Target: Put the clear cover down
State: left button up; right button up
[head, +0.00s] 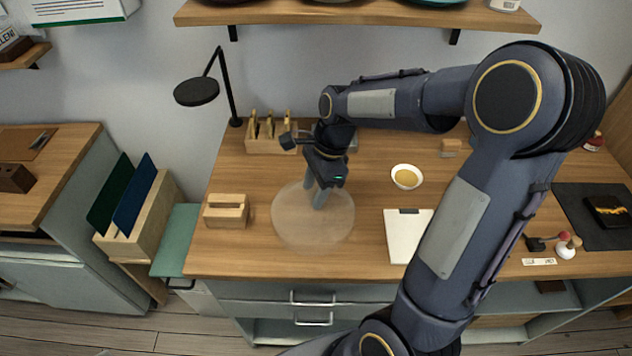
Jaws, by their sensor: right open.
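The clear cover (295,222) is a round, see-through, pale shape at the front left of the wooden table. It looks upright and appears to rest on the tabletop, though its lower rim is faint. My right gripper (319,198) points down at the upper middle of the cover. Its fingers are open and overlap the cover in the picture. I cannot tell whether they touch it. Any knob on the cover is hidden or too faint to see. My left gripper is out of view.
A small wooden block stand (226,212) is left of the cover. A wooden rack (262,146) and a black lamp (197,91) stand behind. A bowl (406,177) with golden contents and a white clipboard (404,240) lie to the right. My right arm spans the table's right half.

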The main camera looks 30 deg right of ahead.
jog(key=w+v, duration=0.1)
jog(key=v, duration=1)
jog(key=s+a+f+n+t, duration=0.1)
jog(key=s+a+n+t, duration=0.1)
jog(key=s+n, duration=0.6)
jog(key=s+a+f+n+t, duration=0.2)
jog(key=s+a+n, duration=0.3)
jog(key=s+n, duration=0.4)
jog(key=shift+s+a+f+n+t+y, duration=0.15)
jog(key=shift+a+f+n+t+y, duration=0.15)
jog(key=shift+n+t, duration=0.25)
